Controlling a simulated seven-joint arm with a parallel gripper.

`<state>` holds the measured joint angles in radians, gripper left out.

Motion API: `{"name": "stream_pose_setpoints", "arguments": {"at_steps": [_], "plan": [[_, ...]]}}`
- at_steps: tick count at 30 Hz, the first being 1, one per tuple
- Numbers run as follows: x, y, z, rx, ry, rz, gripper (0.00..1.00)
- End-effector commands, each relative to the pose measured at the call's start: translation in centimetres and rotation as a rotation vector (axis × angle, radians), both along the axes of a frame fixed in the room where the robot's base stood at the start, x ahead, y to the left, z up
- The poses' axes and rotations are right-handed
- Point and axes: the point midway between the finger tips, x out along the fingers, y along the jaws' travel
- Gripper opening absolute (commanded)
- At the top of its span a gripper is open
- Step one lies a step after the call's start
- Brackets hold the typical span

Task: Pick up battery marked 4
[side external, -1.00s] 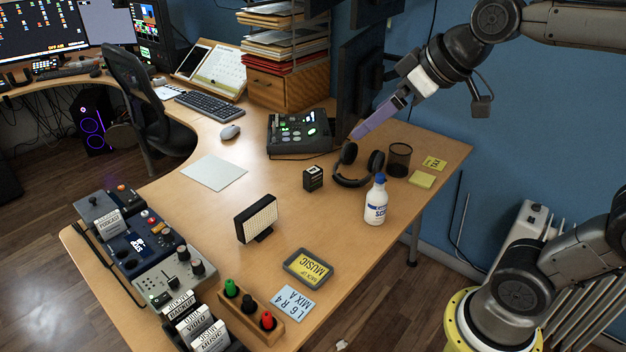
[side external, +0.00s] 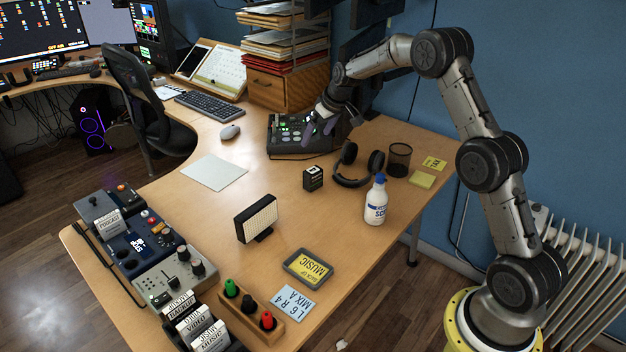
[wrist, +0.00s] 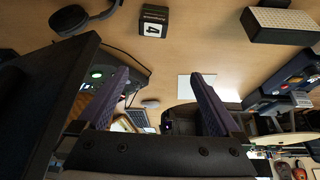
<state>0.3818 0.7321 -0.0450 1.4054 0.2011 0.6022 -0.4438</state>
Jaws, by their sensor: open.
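The battery marked 4 (side external: 313,178) is a small black block standing on the desk, left of the headphones. In the wrist view the battery (wrist: 153,22) shows at the top, with a white label and a black 4. My gripper (side external: 319,130) is open and empty, above the grey-black control console at the back of the desk. It is behind the battery and apart from it. In the wrist view its two purple fingers (wrist: 160,76) are spread wide, with nothing between them.
Headphones (side external: 352,181), a white bottle (side external: 375,203) and a mesh cup (side external: 399,158) stand right of the battery. A light panel (side external: 256,219) stands in front. Bare desk lies left of the battery.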

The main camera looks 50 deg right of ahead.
Motion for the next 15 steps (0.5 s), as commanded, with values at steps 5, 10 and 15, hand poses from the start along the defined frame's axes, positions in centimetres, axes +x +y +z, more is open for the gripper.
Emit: {"name": "stream_pose_setpoints", "arguments": {"at_steps": [5,10,15], "plan": [[-1.1,-1.7,-4.8,0.028,0.069,-0.033,1.00],[-0.7,-2.2,-6.8,0.032,0.076,-0.041,1.00],[0.5,-2.3,-9.9,0.031,0.076,-0.040,1.00]]}}
